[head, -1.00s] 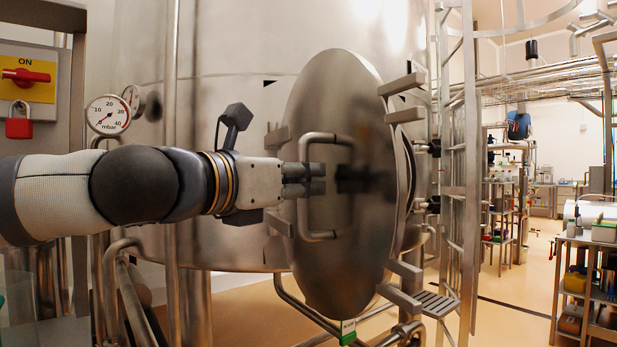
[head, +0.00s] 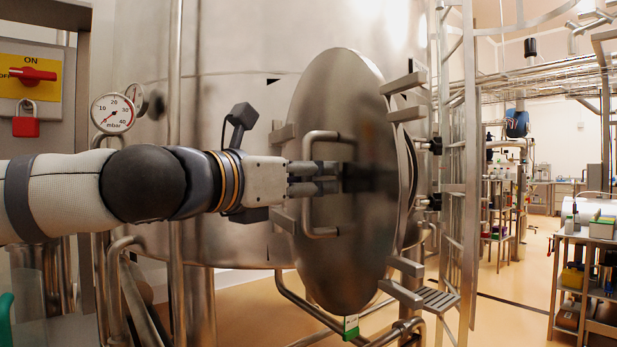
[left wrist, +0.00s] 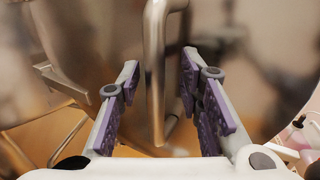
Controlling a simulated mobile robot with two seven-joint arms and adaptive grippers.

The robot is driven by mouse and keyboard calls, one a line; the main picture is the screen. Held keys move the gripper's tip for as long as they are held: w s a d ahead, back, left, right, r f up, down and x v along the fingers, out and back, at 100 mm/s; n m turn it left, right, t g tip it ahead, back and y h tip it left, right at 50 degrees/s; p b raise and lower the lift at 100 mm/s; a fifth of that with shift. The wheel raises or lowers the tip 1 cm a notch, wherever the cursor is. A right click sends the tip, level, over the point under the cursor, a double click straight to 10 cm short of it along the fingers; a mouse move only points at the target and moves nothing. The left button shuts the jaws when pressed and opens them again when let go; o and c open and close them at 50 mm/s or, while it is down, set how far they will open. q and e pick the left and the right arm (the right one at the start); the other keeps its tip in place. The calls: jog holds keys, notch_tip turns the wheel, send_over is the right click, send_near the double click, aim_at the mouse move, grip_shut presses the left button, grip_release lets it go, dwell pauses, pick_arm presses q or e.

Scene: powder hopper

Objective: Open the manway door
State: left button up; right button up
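The manway door (head: 350,255) is a round steel disc on the front of the vessel. In the left wrist view, the handle bar (left wrist: 154,70) runs between the open fingers of the gripper (left wrist: 158,85), with gaps visible on both sides. My right gripper is not in view.
Steel brackets (head: 405,82) sit at the door's right edge. A ladder (head: 470,150) stands right of the vessel (head: 225,60). Pressure gauges (head: 113,113) and a red padlock (head: 26,126) are at left. Pipes run below the door. Open floor (head: 500,270) and a cart (head: 590,280) lie at right.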

pick_arm(q)
jog(key=shift+a, duration=0.1)
jog(key=v, duration=1.2)
